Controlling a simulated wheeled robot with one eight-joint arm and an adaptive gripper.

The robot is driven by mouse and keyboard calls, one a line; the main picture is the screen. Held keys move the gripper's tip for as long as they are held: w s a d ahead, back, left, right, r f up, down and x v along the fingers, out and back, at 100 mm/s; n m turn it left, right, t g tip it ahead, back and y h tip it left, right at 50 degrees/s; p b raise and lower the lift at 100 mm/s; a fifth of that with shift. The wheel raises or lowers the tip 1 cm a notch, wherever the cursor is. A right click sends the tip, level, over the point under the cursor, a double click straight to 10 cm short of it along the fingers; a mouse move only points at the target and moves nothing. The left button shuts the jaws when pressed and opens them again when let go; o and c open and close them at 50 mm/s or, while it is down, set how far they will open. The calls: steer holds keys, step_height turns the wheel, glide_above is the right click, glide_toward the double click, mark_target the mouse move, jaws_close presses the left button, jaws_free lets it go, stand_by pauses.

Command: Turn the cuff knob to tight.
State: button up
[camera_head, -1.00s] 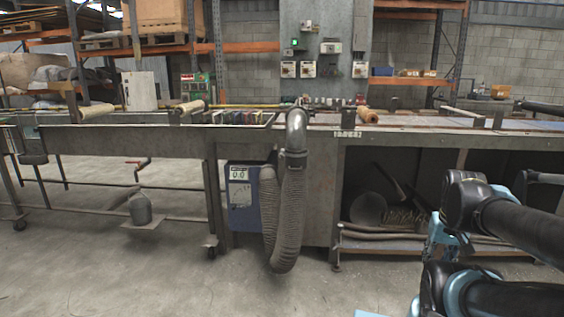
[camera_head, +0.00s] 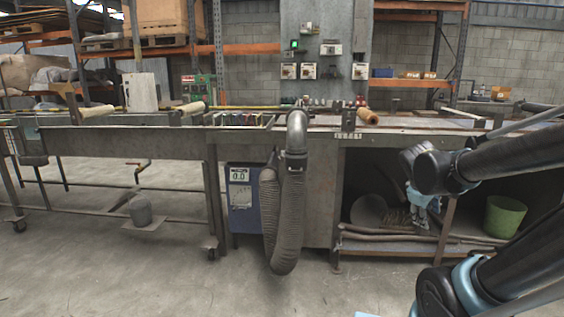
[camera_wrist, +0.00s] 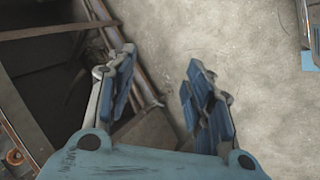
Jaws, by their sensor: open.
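A grey ribbed hose (camera_head: 288,222) hangs in a loop from a metal elbow pipe (camera_head: 297,130) at the front of the bench. A dark cuff (camera_head: 294,161) sits where the elbow meets the hose. A separate knob on the cuff is too small to make out. My gripper (camera_head: 421,202) is well to the right of the cuff, in front of the lower shelf, and apart from the hose. In the wrist view my gripper (camera_wrist: 162,76) shows two blue-padded fingers spread apart with nothing between them. The cuff and hose are not recognisable in the wrist view.
A blue box with a display (camera_head: 240,198) stands behind the hose. A lower shelf (camera_head: 385,248) and a green bin (camera_head: 504,217) are at the right. The concrete floor in front of the hose is clear.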

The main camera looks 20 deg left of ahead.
steer(key=w+a+r+n+t, duration=0.4)
steer(key=w+a+n, duration=0.3)
steer(key=w+a, duration=0.3)
steer(key=n+t+y, duration=0.7)
steer(key=n+t, duration=0.1)
steer(key=n, duration=1.3)
glide_toward(281, 159)
steer(key=shift+y, duration=0.4)
steer(key=x, duration=1)
steer(key=shift+w+d+f, duration=0.1)
steer(key=shift+w+d, duration=0.05)
steer(key=shift+w, duration=0.3)
steer(key=c, duration=1.1)
